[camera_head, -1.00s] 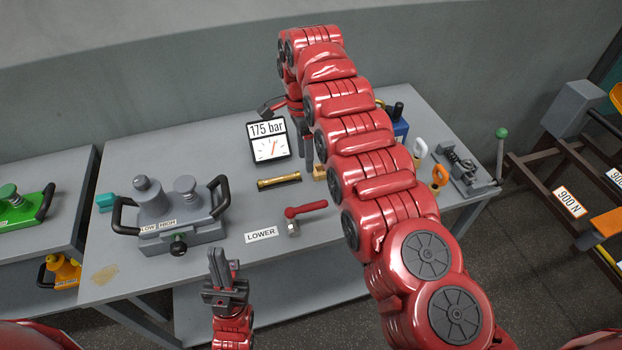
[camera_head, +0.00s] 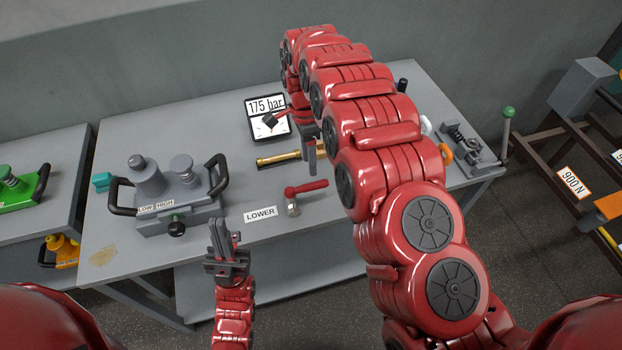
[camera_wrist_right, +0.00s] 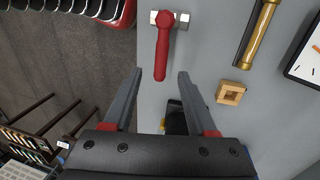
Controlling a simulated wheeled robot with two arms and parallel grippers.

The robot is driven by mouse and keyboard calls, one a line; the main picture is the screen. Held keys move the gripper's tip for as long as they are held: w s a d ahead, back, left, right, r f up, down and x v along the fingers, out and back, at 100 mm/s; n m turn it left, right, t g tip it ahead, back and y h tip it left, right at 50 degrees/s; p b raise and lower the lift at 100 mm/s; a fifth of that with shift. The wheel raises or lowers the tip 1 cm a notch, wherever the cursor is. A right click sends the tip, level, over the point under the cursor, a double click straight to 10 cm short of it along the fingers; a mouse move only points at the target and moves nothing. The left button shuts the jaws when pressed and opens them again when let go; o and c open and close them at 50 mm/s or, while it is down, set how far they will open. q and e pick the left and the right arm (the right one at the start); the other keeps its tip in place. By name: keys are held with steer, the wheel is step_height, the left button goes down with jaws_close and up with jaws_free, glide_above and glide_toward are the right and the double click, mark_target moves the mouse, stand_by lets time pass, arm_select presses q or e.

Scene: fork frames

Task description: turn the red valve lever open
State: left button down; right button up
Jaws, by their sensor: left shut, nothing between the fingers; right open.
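The red valve lever (camera_head: 306,187) sits on a small silver valve body (camera_head: 292,208) near the table's front, behind the LOWER label. It points right in the head view. In the right wrist view the lever (camera_wrist_right: 162,52) points down from the silver body (camera_wrist_right: 168,19), its free end between my open fingertips in the picture; contact does not show. My right gripper (camera_head: 290,138) is open and empty, beyond the lever in the head view; it also shows in the right wrist view (camera_wrist_right: 160,74). My left gripper (camera_head: 221,232) is shut and empty, left of the lever at the table's front.
A brass tube (camera_head: 276,160) lies nearby; a wooden square (camera_wrist_right: 231,92) shows in the wrist view. A grey LOW/HIGH device (camera_head: 172,190) stands left. The LOWER label (camera_head: 260,214) is flat.

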mark_target(311, 184)
steer(key=f, duration=0.2)
steer(key=f+p, duration=0.1)
steer(key=f, duration=0.1)
steer(key=s+f+p, duration=0.1)
steer(key=f, duration=0.1)
steer(key=shift+d+f, duration=0.1)
steer(key=shift+d, duration=0.05)
steer(key=shift+s+f, duration=0.15)
steer(key=shift+f, duration=0.55)
jaws_close()
stand_by(0.6)
